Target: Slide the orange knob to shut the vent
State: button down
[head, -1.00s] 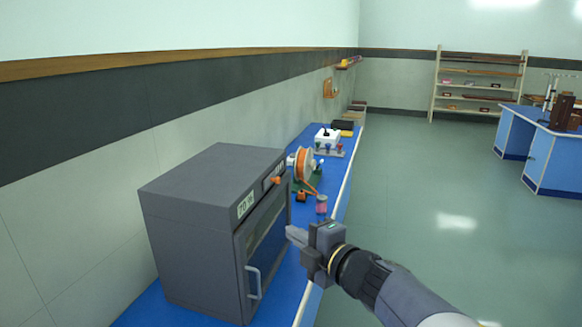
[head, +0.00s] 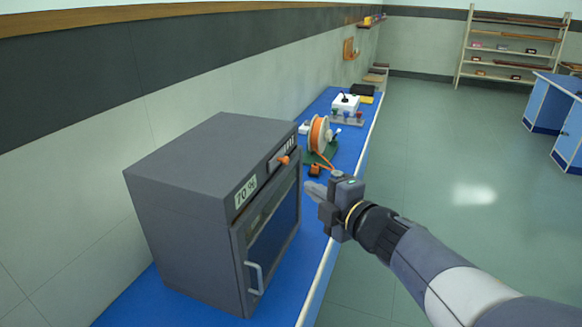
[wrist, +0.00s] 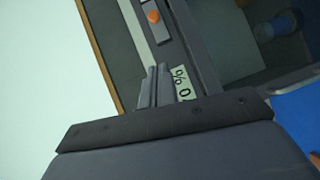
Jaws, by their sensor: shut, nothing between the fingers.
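The orange knob (head: 284,160) sits on the upper front panel of a dark grey cabinet, at the vent slots (head: 287,149). In the wrist view the orange knob (wrist: 153,16) shows at the top, on a light plate, beyond the fingertips. My gripper (head: 308,190) is in front of the cabinet, a little right of and below the knob in the head view. Its fingers are shut and empty, and they look apart from the knob. The shut fingers also show in the wrist view (wrist: 154,72), near the "70 %" label (wrist: 182,84).
The cabinet (head: 190,165) stands on a blue bench (head: 170,305) along the wall. Its glass door has a pale handle (head: 254,278). Behind it are an orange reel (head: 319,134) and a white box (head: 346,103). The floor to the right is clear.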

jog(key=p, duration=0.1)
send_near(279, 161)
jog(key=a, duration=0.4)
jog(key=shift+w+d+f+p, duration=0.1)
jog(key=shift+w+d+p, duration=0.15)
jog(key=shift+w, duration=0.4)
jog(key=shift+w+d+f+p, duration=0.15)
jog(key=shift+w+p, duration=0.25)
jog(key=shift+w, duration=0.2)
jog(key=shift+w+d+r+p, duration=0.1)
jog(key=shift+w+d+p, duration=0.15)
jog(key=shift+w, duration=0.4)
